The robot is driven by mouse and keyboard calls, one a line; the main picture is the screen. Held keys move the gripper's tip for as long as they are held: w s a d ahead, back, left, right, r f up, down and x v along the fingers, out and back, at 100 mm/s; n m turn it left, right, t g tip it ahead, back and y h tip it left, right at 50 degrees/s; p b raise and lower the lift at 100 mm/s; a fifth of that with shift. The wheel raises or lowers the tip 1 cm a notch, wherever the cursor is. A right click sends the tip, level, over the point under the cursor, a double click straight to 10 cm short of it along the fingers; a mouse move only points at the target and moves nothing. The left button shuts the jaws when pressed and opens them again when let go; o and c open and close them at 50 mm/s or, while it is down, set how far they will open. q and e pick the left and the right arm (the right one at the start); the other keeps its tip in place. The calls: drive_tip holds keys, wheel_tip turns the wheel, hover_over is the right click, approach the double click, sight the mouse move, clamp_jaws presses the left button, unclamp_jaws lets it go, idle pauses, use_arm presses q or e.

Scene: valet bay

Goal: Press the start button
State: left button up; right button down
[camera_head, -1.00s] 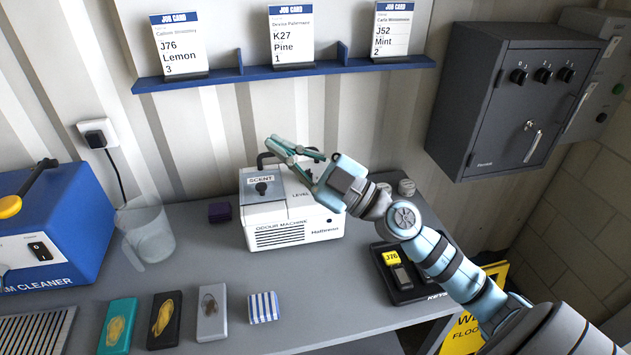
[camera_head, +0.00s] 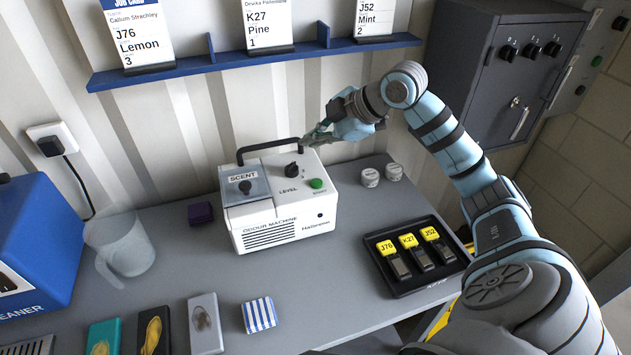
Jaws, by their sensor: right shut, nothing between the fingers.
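The odour machine (camera_head: 270,236) is a white box on the grey bench, with a black handle on top. My right gripper (camera_head: 308,139) is shut and empty. In the picture it appears just above and behind the green button, near the handle's right end, apart from the button. My left gripper is not in view.
A black tray (camera_head: 452,275) with several yellow-tagged keys is at right. Two small round tins (camera_head: 370,177) stand behind it. A clear jug (camera_head: 121,243), a purple block (camera_head: 201,213) and a striped block (camera_head: 259,315) are left and front. A grey cabinet (camera_head: 478,75) hangs at right.

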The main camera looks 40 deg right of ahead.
drive_tip(key=b, duration=0.7)
hover_over(315, 184)
wheel_tip(315, 184, down, 8)
drive_tip(key=shift+s+r, duration=0.1)
drive_tip(key=shift+f+b, duration=0.3)
drive_tip(key=shift+f, duration=0.15)
idle(0.5)
drive_tip(key=shift+f, duration=0.35)
drive_tip(key=shift+f+b, duration=0.45)
drive_tip(key=shift+b, duration=0.05)
idle(0.5)
drive_tip(key=shift+r+p, duration=0.9)
